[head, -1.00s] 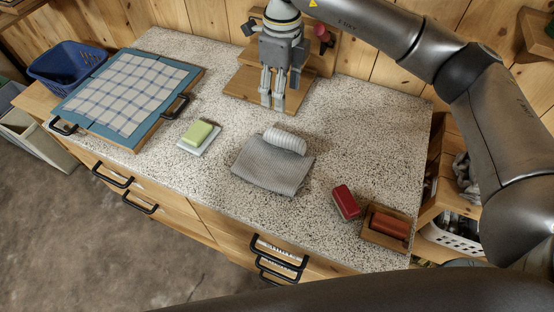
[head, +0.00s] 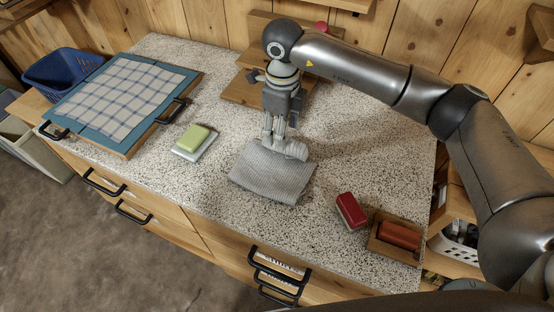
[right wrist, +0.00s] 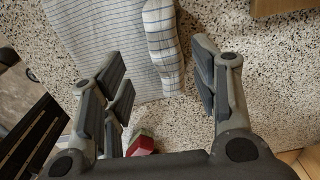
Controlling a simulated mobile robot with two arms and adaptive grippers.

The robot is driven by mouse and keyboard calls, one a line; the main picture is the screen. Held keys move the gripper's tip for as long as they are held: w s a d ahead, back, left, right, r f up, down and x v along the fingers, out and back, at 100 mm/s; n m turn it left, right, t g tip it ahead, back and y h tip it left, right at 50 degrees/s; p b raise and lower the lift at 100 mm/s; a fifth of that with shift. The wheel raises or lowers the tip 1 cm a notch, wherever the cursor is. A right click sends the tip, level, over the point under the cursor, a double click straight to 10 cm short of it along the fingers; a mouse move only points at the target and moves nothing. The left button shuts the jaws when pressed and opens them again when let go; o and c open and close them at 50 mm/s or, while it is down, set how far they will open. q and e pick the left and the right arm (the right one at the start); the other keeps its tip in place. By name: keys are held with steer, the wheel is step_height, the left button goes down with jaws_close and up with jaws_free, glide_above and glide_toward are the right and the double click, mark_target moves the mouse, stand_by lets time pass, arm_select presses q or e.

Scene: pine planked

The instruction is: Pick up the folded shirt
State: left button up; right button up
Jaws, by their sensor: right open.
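A grey, finely striped folded cloth, which may be the shirt (head: 270,178), lies flat on the speckled countertop. It also shows at upper left in the right wrist view (right wrist: 100,40). A pale striped roll (head: 292,150) lies along its far edge; I cannot tell whether it is part of the cloth. My right gripper (head: 279,138) is low over that far edge, pointing down. In the right wrist view my right gripper (right wrist: 157,80) is open, with the roll (right wrist: 161,45) between its fingers. Contact is not clear. My left gripper is out of view.
A green block on a white dish (head: 185,153) is left of the cloth. A red brush (head: 351,211) and a wooden box (head: 378,241) are at right. A blue board with plaid cloth (head: 120,95) is at far left. A wooden stand (head: 235,88) is behind.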

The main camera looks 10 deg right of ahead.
mark_target(275, 162)
steer(key=f+p, duration=0.1)
steer(key=f, duration=0.1)
steer(key=d+f+p, duration=0.1)
steer(key=f, duration=0.1)
steer(key=shift+d+f, duration=0.1)
steer(key=shift+f, duration=0.4)
steer(key=shift+c, duration=0.5)
jaws_close()
